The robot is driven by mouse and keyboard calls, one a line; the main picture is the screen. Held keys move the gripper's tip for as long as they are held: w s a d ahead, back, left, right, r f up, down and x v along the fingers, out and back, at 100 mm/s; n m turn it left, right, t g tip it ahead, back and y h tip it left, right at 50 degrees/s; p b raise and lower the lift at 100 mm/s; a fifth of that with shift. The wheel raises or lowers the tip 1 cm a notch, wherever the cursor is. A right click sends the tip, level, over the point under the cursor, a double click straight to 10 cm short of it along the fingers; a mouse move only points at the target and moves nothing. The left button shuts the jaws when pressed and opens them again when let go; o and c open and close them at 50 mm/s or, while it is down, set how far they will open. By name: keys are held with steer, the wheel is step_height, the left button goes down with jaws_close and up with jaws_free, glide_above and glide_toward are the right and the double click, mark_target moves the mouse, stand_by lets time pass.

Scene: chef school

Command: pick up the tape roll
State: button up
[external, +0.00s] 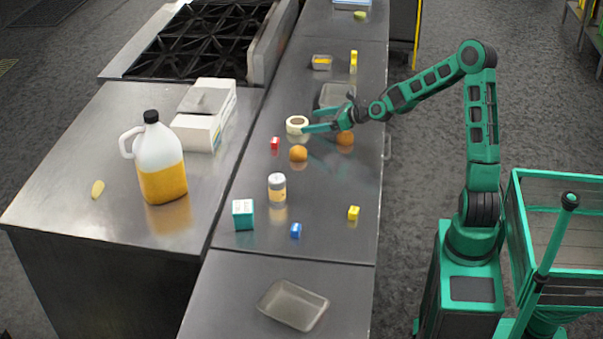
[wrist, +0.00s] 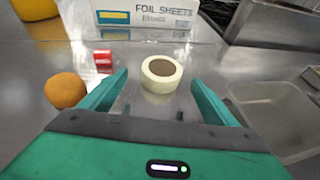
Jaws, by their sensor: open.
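The tape roll (external: 297,125) is cream-white and lies flat on the steel counter in the external view. In the wrist view the tape roll (wrist: 161,74) sits just beyond my fingertips, roughly midway between them, with its dark centre hole showing. My gripper (external: 318,119) is open and reaches in from the right, close to the roll. In the wrist view my gripper (wrist: 158,80) has its two green fingers spread wide with nothing held between them. I cannot tell whether a finger touches the roll.
An orange (wrist: 65,90) sits left of my left finger, near a red block (wrist: 103,57). Another orange (external: 345,138) is under my gripper's near side. A grey tray (wrist: 270,110) lies right. The foil sheets box (wrist: 150,14) stands beyond the roll.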

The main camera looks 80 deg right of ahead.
mark_target(303, 127)
steer(key=shift+x, duration=3.55)
steer(key=shift+s+d+f, duration=0.1)
steer(key=shift+d, duration=0.05)
steer(key=c, duration=1.2)
